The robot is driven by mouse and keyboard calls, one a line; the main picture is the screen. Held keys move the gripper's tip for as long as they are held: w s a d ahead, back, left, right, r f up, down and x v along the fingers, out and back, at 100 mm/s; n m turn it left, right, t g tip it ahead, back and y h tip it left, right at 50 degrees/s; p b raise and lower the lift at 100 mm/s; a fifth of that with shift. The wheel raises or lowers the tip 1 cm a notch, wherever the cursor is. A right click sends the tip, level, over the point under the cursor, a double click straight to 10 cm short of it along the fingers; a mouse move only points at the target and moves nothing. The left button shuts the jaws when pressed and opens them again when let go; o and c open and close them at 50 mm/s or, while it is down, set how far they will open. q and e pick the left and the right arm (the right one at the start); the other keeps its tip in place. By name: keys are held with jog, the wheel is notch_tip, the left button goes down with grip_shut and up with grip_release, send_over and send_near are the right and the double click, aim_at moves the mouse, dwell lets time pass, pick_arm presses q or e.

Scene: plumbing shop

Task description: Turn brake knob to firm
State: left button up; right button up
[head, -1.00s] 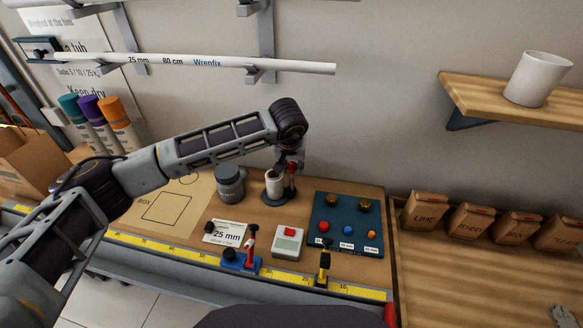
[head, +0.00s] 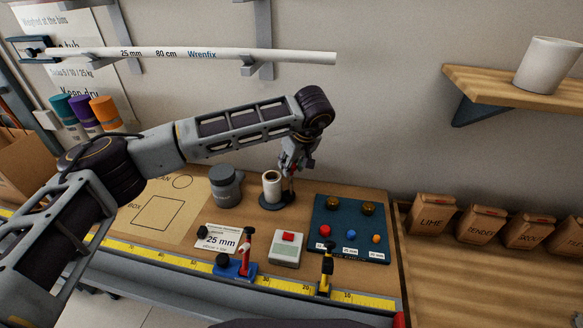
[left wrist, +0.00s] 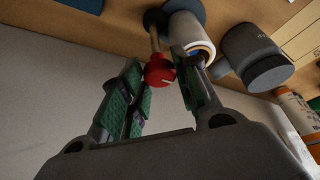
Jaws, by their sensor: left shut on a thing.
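The red brake knob (left wrist: 160,71) tops a thin post beside a white roll (head: 271,184) on a dark round base (head: 270,204). In the left wrist view it carries a short pale mark; no setting label can be read. My left gripper (left wrist: 163,76) has its green-padded fingers on either side of the knob and is shut on it. In the head view the fingers largely hide the knob. The roll (left wrist: 190,35) stands close behind one finger in the left wrist view. My right gripper is not in view.
A grey canister (head: 226,188) stands left of the roll. A blue board (head: 335,245) with coloured knobs, a grey device with a red button (head: 287,250), and red (head: 246,250) and yellow (head: 326,270) clamp-like tools are nearer the front. A white pipe (head: 190,53) hangs on the wall.

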pick_arm(q)
jog(key=shift+n, duration=0.8)
jog(key=shift+g+y, duration=0.3)
jog(key=o, duration=0.7)
jog(key=shift+c, duration=0.2)
jog(key=o, duration=0.3)
jog(key=shift+o, duration=0.2)
jog(key=shift+d+r, duration=0.1)
jog(key=shift+r, duration=0.1)
jog(key=shift+s+d+r, duration=0.15)
jog(key=shift+r, duration=0.4)
jog(key=v, duration=1)
jog(key=shift+r, duration=0.2)
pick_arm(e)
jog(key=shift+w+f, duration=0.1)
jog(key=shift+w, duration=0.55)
